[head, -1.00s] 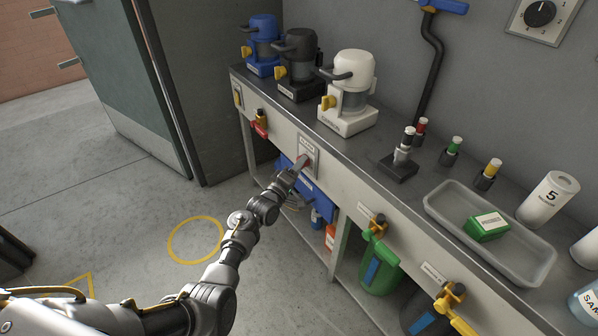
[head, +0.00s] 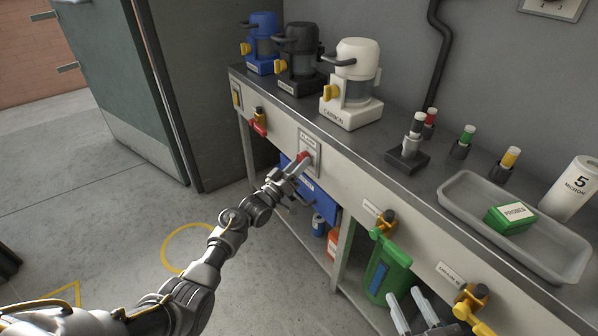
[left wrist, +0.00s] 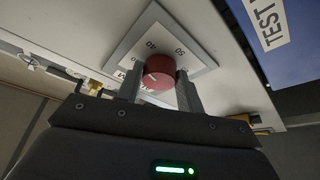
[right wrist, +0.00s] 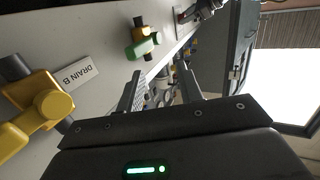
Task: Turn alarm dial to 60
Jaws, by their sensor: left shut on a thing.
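The alarm dial is a red round knob (left wrist: 158,71) on a white square plate (left wrist: 196,62) with numbers such as 40 and 50 around it. It also shows in the head view (head: 304,156) on the bench's front. My left gripper (head: 296,166) is at the knob. In the left wrist view its two fingers (left wrist: 160,92) are closed on the knob's sides. A pale mark shows on the knob, but I cannot tell which number it points at. My right gripper (head: 421,308) is open and empty, low in front of the bench, with its fingers apart in the right wrist view (right wrist: 162,88).
A yellow valve (head: 471,299) by the Drain B label is beside my right gripper. A green container (head: 388,270) and a blue panel (head: 312,191) are under the bench edge. White (head: 352,88), black and blue machines stand on top.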

